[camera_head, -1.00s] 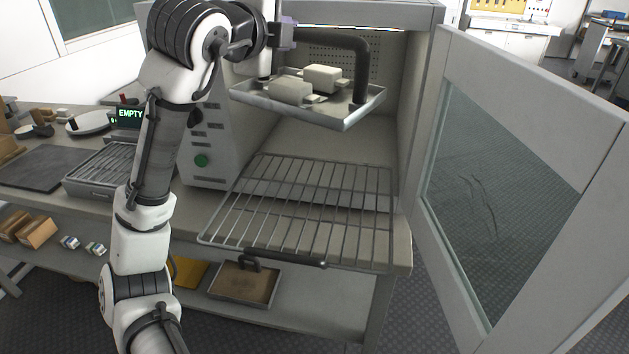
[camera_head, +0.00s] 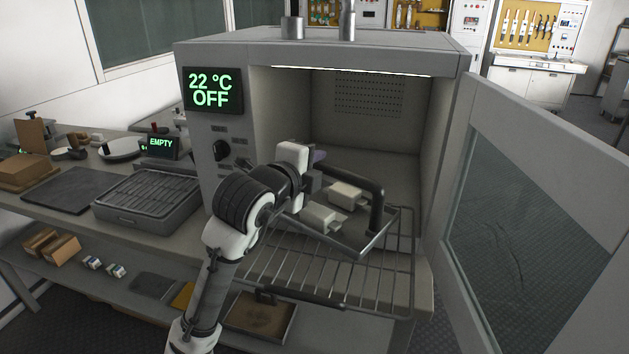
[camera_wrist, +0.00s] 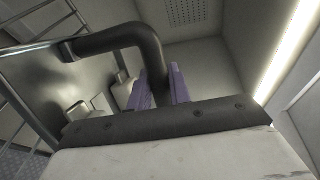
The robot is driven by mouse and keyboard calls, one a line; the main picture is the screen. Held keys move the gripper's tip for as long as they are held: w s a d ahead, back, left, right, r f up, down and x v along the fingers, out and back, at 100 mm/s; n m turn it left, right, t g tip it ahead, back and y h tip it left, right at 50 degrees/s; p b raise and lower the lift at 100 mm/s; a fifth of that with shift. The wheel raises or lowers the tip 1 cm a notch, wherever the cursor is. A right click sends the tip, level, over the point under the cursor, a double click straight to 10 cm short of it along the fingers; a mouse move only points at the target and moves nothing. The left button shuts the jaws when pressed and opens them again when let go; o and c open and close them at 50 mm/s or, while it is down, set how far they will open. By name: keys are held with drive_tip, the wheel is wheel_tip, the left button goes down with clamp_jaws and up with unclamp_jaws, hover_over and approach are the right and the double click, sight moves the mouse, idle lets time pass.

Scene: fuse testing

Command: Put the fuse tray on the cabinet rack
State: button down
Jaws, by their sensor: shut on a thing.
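The fuse tray (camera_head: 362,246) is a shallow metal tray with a thick dark arched handle (camera_head: 377,205), carrying pale block-shaped fuses (camera_head: 345,194). My gripper (camera_head: 316,172) is at the tray's left side, its purple fingers shut on the handle; the wrist view shows these fingers (camera_wrist: 160,92) around the dark bar. The tray is over the wire cabinet rack (camera_head: 330,272), which is pulled out of the open cabinet (camera_head: 375,135). I cannot tell whether the tray touches the rack. My arm hides the rack's left part.
The cabinet door (camera_head: 540,215) stands open at the right. The cabinet display (camera_head: 212,91) reads 22 °C OFF. A grooved grey tray unit (camera_head: 148,200) and a dark mat (camera_head: 68,190) lie on the bench at left. The rack's front is bare.

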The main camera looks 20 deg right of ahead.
drive_tip(key=shift+f, duration=1.8)
drive_tip(key=c, duration=1.3)
unclamp_jaws()
drive_tip(key=shift+f, duration=0.1)
drive_tip(key=b+v, duration=0.3)
drive_tip(key=v, duration=0.9)
